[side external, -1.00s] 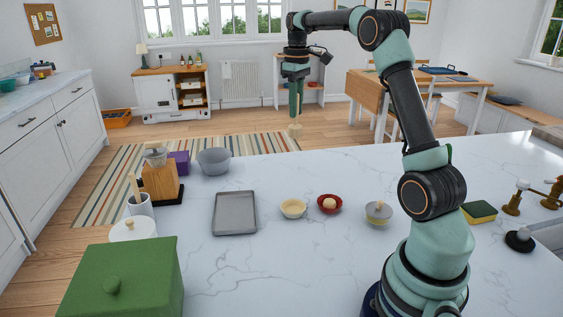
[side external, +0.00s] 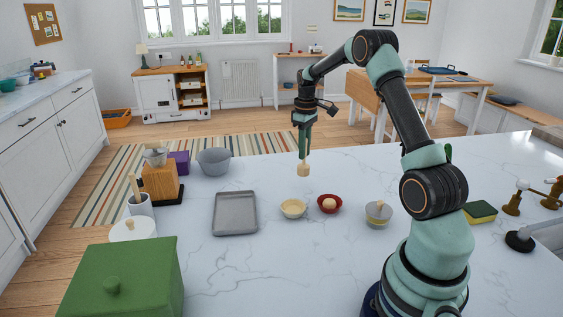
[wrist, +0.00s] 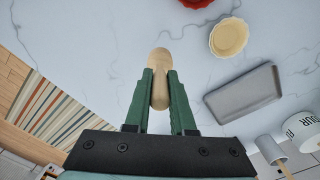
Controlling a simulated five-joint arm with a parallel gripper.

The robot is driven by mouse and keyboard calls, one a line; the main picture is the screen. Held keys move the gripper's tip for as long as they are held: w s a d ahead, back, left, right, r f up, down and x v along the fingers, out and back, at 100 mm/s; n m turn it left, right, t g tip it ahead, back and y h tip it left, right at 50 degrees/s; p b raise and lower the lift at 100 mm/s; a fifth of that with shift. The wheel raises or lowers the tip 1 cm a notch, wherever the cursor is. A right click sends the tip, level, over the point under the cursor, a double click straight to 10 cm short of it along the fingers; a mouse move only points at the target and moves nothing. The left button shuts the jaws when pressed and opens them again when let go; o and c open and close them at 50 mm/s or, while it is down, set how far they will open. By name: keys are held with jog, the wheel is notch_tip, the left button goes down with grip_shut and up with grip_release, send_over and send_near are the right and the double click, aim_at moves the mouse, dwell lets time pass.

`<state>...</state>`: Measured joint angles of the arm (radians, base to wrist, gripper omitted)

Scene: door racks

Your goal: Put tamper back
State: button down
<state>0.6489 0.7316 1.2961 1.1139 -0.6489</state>
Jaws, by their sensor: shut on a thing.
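The tamper (side external: 303,169) is a pale wooden piece with a rounded end. My gripper (side external: 303,155) is shut on it and points down over the far part of the white marble counter, behind the bowls. In the wrist view, the tamper (wrist: 160,58) sits between the two green fingers of my gripper (wrist: 160,74), its rounded end beyond the tips. I cannot tell whether it touches the counter.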

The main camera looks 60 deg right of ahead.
aim_at(304, 166)
jog(key=shift+f, duration=2.55)
jog(key=shift+f, duration=0.1)
jog(key=c, duration=0.8)
grip_release()
jog(key=shift+o, duration=0.2)
